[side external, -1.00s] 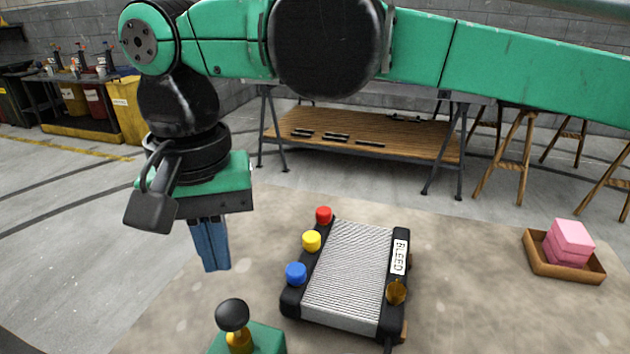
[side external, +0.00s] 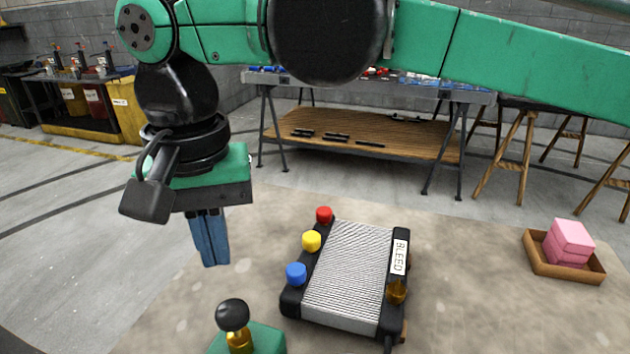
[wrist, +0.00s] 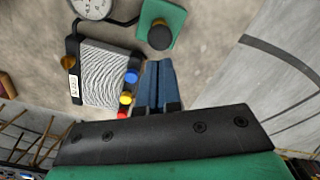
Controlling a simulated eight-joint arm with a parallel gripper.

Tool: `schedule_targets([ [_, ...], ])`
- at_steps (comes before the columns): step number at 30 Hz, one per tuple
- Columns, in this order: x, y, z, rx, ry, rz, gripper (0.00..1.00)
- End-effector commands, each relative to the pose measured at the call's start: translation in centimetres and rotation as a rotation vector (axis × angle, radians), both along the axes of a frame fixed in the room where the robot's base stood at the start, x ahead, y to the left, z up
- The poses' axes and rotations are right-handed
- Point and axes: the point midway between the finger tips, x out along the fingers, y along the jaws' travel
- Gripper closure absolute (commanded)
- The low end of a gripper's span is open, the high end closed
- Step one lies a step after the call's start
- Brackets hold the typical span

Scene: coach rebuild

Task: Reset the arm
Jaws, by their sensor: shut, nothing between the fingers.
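My gripper (side external: 212,262) hangs from the green and black arm at the left of the side external view. Its blue fingers point down and are shut with nothing between them. They are above the left part of the table, left of the radiator-like unit (side external: 348,270) and apart from it. In the wrist view the shut fingers (wrist: 158,66) lie beside the unit (wrist: 104,75) and below the green block with a black knob (wrist: 160,32).
The unit carries a red cap (side external: 324,214), a yellow cap (side external: 312,240), a blue cap (side external: 296,273) and a "BLEED" label. A black-knobbed valve (side external: 232,315) stands in front. A wooden tray (side external: 566,271) holds pink blocks (side external: 569,241). A dial gauge (wrist: 92,6) shows in the wrist view.

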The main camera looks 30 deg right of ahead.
Motion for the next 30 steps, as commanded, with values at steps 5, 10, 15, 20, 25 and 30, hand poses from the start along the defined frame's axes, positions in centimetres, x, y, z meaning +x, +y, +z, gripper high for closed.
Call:
schedule_targets([
  [5, 0.4, -0.9, 0.2, 0.01, -0.011, 0.002, 1.0],
  [10, 2.1, -6.1, 0.6, 0.065, -0.09, 0.034, 1.0],
  [15, 2.7, -14.0, 0.1, 0.103, -0.239, 0.094, 1.0],
  [20, 1.4, -20.8, -1.9, 0.078, -0.395, 0.151, 1.0],
  [25, -0.8, -26.0, -4.7, 0.002, -0.531, 0.206, 1.0],
  [30, -2.3, -28.5, -6.6, -0.064, -0.602, 0.24, 1.0],
])
